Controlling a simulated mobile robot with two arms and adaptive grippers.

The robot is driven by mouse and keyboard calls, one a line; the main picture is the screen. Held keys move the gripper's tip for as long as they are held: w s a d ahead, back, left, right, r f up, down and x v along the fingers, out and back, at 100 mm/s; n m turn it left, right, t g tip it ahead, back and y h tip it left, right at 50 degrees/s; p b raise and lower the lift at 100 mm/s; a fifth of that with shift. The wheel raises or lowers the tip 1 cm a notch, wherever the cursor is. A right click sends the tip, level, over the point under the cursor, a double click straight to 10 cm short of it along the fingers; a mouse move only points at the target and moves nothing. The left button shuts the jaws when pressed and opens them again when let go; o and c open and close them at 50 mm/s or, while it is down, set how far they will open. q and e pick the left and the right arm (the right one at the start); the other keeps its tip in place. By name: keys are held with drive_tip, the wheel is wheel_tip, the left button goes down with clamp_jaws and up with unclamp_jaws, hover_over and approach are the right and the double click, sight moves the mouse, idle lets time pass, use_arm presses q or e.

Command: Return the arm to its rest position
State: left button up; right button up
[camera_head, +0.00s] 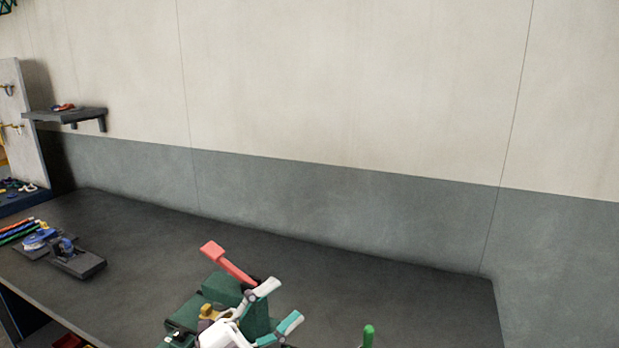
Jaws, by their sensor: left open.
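My left gripper (286,302) shows at the bottom centre of the head view. It has white fingers with pale and teal tips, which are spread apart with nothing visible between them. It is in front of a dark green block-like fixture (222,288) on the dark bench (390,290). A red handle or lever (228,262) slants up to the left from behind the fingers. Whether the gripper touches the fixture or the lever, I cannot tell. The rest of my left arm is mostly cut off by the lower edge. My right gripper is not in view.
A green rounded upright piece (368,335) shows at the bottom edge. At the left lie a dark block with blue parts (78,262) and several coloured rods (17,231). A wall shelf (68,115) holds a small red item.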

use_arm(q)
drive_tip(key=w+a+f+n+t+y, duration=0.1)
drive_tip(key=a+f+n+t+y, duration=0.55)
drive_tip(key=a+n+y, duration=0.65)
drive_tip(key=s+a+f+n+g+y, duration=0.3)
drive_tip(key=s+f+n+g+y, duration=0.15)
drive_tip(key=f+n+y, duration=0.35)
drive_tip(key=s+f+g+h, duration=0.2)
drive_tip(key=s+f+g, duration=0.5)
drive_tip(key=s, duration=0.4)
drive_tip(key=s+f+g+h, duration=0.1)
drive_tip(key=s+f+g, duration=0.3)
drive_tip(key=s+f, duration=0.5)
drive_tip(key=s+f+g, duration=0.1)
drive_tip(key=s+f, duration=0.1)
drive_tip(key=f, duration=1.2)
drive_tip(key=s+f+g, duration=0.1)
drive_tip(key=s+f, duration=0.1)
drive_tip(key=f, duration=1.2)
drive_tip(key=s+a+f+g+b, duration=0.1)
drive_tip(key=s+a+f, duration=0.1)
drive_tip(key=s+f, duration=1.2)
drive_tip(key=shift+s+a+f, duration=0.25)
drive_tip(key=shift+s+f, duration=0.05)
drive_tip(key=shift+s, duration=0.35)
